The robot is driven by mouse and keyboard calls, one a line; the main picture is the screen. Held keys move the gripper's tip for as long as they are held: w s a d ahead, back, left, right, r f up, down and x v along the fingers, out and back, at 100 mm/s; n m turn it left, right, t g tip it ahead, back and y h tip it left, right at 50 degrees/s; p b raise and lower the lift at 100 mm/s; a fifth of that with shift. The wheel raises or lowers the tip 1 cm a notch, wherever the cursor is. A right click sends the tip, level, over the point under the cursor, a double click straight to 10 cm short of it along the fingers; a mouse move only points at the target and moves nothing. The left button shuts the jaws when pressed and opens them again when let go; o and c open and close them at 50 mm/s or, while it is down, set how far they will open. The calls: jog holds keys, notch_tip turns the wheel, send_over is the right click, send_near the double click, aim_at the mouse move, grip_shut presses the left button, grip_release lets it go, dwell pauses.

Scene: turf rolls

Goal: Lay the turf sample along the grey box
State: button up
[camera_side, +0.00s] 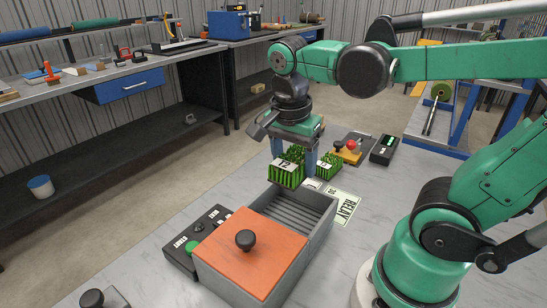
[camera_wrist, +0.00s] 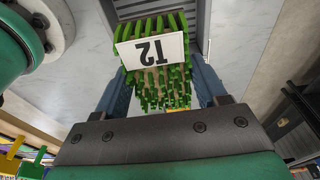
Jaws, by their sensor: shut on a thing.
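My gripper (camera_side: 294,163) has its blue fingers shut on a green, bristly turf sample (camera_side: 287,175) with a white numbered label. The sample hangs near the far end of the open grey box (camera_side: 322,228). I cannot tell whether it touches the table. In the wrist view the sample (camera_wrist: 158,26) sits between the fingers of my gripper (camera_wrist: 160,92), with its label upside down. A strip of the ribbed grey box (camera_wrist: 190,8) shows behind it. A second green piece with a white label (camera_side: 329,166) shows just right of the fingers.
An orange lid (camera_side: 250,254) with a black knob covers the near part of the box. A START button panel (camera_side: 195,238) stands left of it. A RELAY label (camera_side: 344,208) lies right of it. A red-knobbed control (camera_side: 350,147) and a black device (camera_side: 384,149) stand behind.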

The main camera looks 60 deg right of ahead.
aim_at(292, 218)
jog(key=shift+f, duration=5.4)
jog(key=shift+f, duration=0.1)
jog(key=o, duration=1.4)
